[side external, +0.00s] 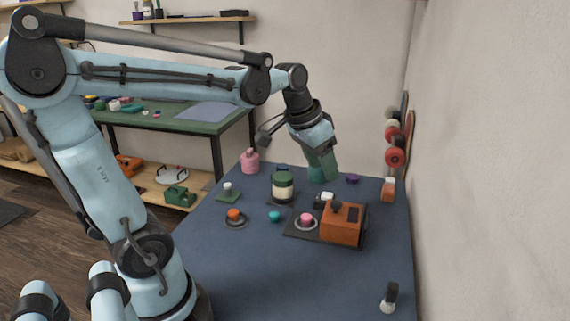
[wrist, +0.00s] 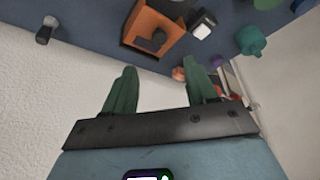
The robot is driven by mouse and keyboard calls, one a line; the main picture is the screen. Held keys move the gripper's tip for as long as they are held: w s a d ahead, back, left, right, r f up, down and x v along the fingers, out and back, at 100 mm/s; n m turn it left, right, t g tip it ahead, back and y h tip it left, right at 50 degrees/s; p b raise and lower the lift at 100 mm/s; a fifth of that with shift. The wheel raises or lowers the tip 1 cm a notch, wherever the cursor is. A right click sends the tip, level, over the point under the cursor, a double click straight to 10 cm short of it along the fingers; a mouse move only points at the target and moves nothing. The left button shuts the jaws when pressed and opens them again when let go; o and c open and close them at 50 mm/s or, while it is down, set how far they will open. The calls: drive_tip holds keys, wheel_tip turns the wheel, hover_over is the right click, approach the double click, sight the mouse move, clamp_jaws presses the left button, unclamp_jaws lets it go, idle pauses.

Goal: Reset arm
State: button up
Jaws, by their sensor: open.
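My gripper (side external: 322,178) is at the far right end of my arm, tilted down over the back of the blue table (side external: 330,278). In the wrist view its two green fingers (wrist: 162,76) stand apart with nothing between them. In the side view one finger hides the other, and I cannot tell whether the tips touch the table. The gripper is behind the orange box (side external: 342,222) and to the right of the green-and-cream jar (side external: 283,188). The orange box also shows in the wrist view (wrist: 142,24), beyond the fingers.
A pink bottle (side external: 250,161), an orange knob on a disc (side external: 234,215), a teal piece (side external: 274,216) and a brush (side external: 389,298) stand on the table. Skateboards (side external: 396,157) are by the right wall. The table's front middle is clear.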

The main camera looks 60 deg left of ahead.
drive_tip(key=shift+s+r, duration=0.2)
drive_tip(key=shift+r, duration=0.25)
drive_tip(key=s+d+f+t, duration=0.2)
drive_tip(key=s+d+f, duration=0.3)
drive_tip(key=s+d, duration=0.1)
drive_tip(key=shift+s+d+t, duration=0.3)
drive_tip(key=shift+s+d, duration=0.05)
drive_tip(key=shift+d, duration=0.45)
